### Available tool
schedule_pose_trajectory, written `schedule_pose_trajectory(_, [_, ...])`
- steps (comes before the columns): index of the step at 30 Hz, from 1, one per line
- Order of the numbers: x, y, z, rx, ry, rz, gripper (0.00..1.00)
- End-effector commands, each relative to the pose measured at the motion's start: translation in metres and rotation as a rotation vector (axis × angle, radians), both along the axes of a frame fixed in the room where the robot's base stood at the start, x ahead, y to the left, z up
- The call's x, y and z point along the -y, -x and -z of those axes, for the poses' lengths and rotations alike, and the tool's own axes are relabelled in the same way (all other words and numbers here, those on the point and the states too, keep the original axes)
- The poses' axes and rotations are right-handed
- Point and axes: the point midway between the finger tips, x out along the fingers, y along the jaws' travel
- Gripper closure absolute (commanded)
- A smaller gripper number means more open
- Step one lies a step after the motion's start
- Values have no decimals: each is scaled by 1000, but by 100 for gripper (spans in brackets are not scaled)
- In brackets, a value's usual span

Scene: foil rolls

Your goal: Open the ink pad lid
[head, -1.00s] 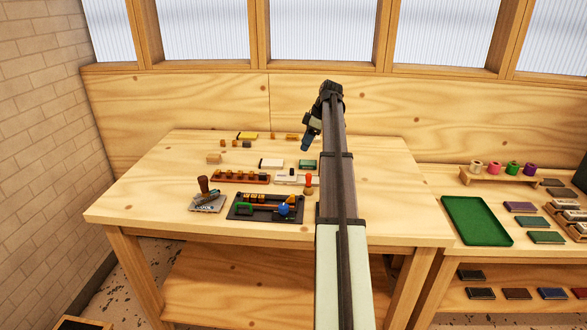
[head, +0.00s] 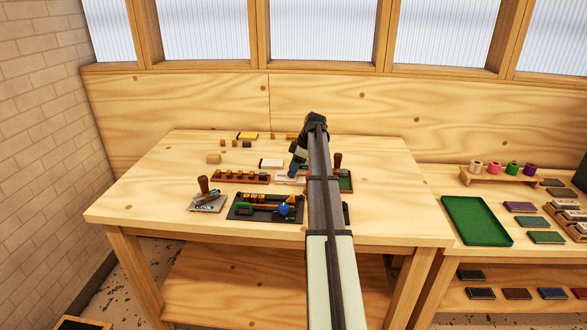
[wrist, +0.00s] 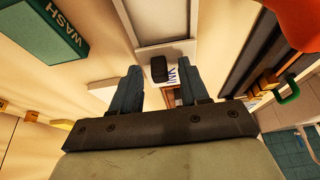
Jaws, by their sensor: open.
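The ink pad shows in the head view as a small white case (head: 284,180), partly hidden by my gripper. In the wrist view a pale case edge (wrist: 180,51) lies ahead, with a black knob (wrist: 158,68) and partly hidden blue lettering (wrist: 171,77) beside it. My gripper (wrist: 159,72) is open, its two blue-grey fingers on either side of the knob in this view. Nothing is held. I cannot tell whether the fingers touch the case. In the head view my gripper (head: 292,172) points down over the case.
A green box marked WASH (wrist: 50,28) lies to the left in the wrist view. A red-orange rounded thing (wrist: 290,22) is close at upper right. A dark tool tray (head: 240,210), a stamp (head: 204,186) and a brown rack (head: 238,177) stand to the left.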

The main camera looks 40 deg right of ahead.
Motion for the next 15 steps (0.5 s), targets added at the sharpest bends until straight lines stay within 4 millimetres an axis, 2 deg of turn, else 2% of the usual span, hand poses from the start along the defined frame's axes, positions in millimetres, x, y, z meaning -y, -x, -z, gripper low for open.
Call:
schedule_pose_trajectory(6, [0,0,0,0,0,0,55])
schedule_pose_trajectory(15, [0,0,0,0,0,0,83])
